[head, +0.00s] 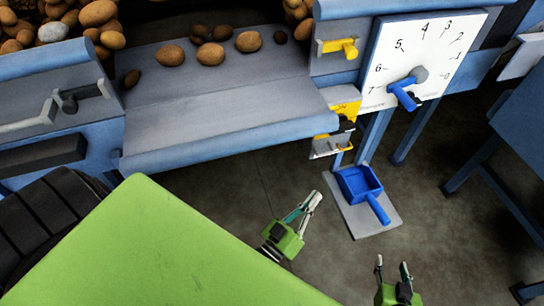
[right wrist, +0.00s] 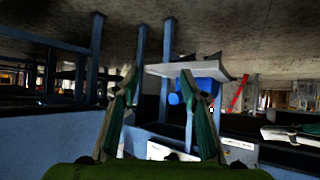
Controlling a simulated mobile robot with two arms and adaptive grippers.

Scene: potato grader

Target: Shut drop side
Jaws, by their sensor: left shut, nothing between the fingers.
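The drop side (head: 220,100) is a grey panel with a blue front rim, folded down and outward at the front of the potato bin in the head view. Several potatoes (head: 171,55) lie along its back part. A yellow latch (head: 345,108) is at its right end. My left gripper (head: 313,197) is shut and empty, over the floor below the right part of the rim and apart from it. My right gripper (head: 392,262) is open and empty at the bottom edge, further from the panel. Its spread fingers also show in the right wrist view (right wrist: 170,80).
A numbered dial (head: 425,55) with a blue pointer is right of the panel. A yellow handle (head: 340,46) is on the bin post. A blue scoop (head: 360,185) lies on a low grey plate (head: 375,222). Blue frame legs stand at right; open floor lies between.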

